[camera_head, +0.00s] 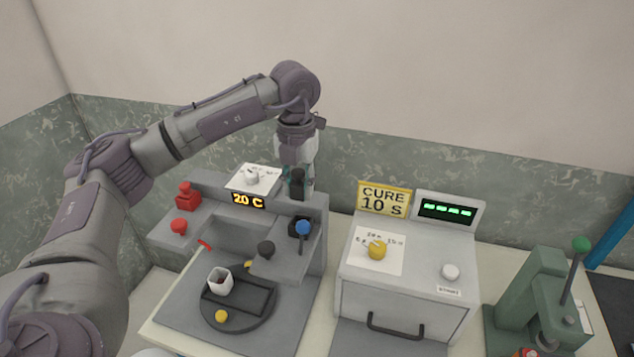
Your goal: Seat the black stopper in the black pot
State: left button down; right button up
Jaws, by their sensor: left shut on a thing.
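My left gripper (297,172) points down over the right end of the grey machine's back ledge. It is shut on a dark upright piece (298,187) that shows between its fingers. I cannot tell whether this is the black stopper, the black pot or both together, or whether it touches the ledge. My right gripper is not in view.
A red piece (188,197) and a red knob (179,226) stand at left. A white cup (219,281) sits on the dark turntable (232,320). The cure box (405,283) and green press (532,290) stand right.

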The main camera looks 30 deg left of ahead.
aim_at(299, 199)
pick_arm(q)
jog(key=shift+w, duration=0.1)
jog(key=shift+f, duration=0.15)
jog(key=shift+f+b, duration=0.45)
jog(key=shift+f, duration=0.3)
jog(key=shift+f+b, duration=0.85)
jog(key=shift+f, duration=0.05)
jog(key=shift+f+b, duration=0.8)
jog(key=shift+f, duration=0.3)
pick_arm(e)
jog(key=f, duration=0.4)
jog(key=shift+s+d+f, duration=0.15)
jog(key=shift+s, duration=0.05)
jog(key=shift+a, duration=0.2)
pick_arm(q)
jog(key=shift+f, duration=0.2)
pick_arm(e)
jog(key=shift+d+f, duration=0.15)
